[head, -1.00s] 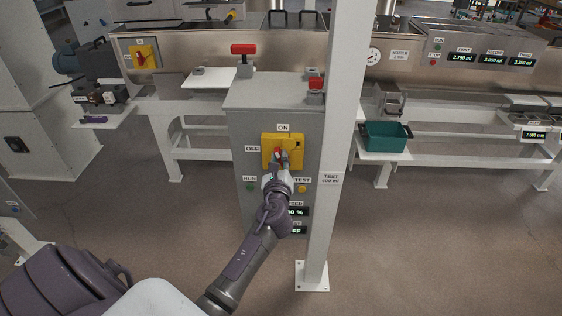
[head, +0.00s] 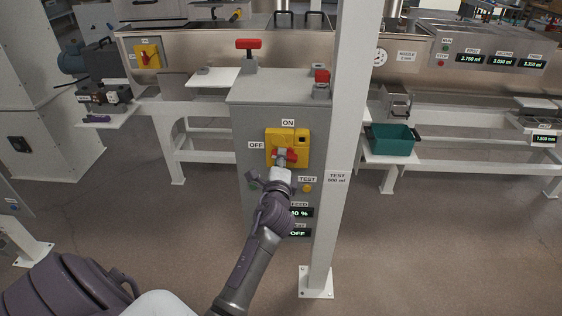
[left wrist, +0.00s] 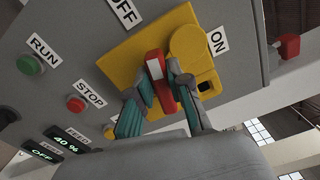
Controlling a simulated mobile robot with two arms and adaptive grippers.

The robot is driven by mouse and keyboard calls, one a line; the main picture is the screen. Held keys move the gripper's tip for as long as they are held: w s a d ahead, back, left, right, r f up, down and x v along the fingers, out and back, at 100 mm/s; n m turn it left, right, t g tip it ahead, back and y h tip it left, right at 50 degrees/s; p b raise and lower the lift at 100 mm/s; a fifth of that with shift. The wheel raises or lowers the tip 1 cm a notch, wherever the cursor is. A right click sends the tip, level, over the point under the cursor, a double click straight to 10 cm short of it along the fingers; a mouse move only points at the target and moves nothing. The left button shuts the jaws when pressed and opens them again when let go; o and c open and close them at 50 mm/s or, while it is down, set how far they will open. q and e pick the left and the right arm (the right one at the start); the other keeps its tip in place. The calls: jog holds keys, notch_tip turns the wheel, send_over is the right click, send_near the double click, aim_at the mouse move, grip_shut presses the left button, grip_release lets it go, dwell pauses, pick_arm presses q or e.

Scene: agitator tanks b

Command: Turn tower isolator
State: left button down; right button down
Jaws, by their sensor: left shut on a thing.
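The tower isolator is a yellow plate (head: 302,142) with a red handle (head: 292,155), on the front of a grey cabinet. It has an ON label above and an OFF label at its left. My left gripper (head: 282,157) is at the handle. In the left wrist view, its teal-padded fingers (left wrist: 160,80) are shut on the red handle (left wrist: 155,62), one on each side. The handle lies crosswise, along the OFF direction. The gripper hides part of it. My right gripper is not in view.
A white post (head: 340,150) stands close at the cabinet's right. RUN (left wrist: 28,64) and STOP (left wrist: 76,103) buttons and displays reading 40 % and OFF sit below the isolator.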

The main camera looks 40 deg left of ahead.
pick_arm(q)
jog(key=shift+f+n+b, duration=0.25)
jog(key=shift+n+b, duration=0.2)
jog(key=shift+n, duration=1.05)
jog(key=c, duration=1.1)
grip_release()
jog(key=shift+s, duration=0.15)
jog(key=v, duration=0.7)
jog(key=shift+s+d, duration=0.1)
jog(key=shift+d, duration=0.05)
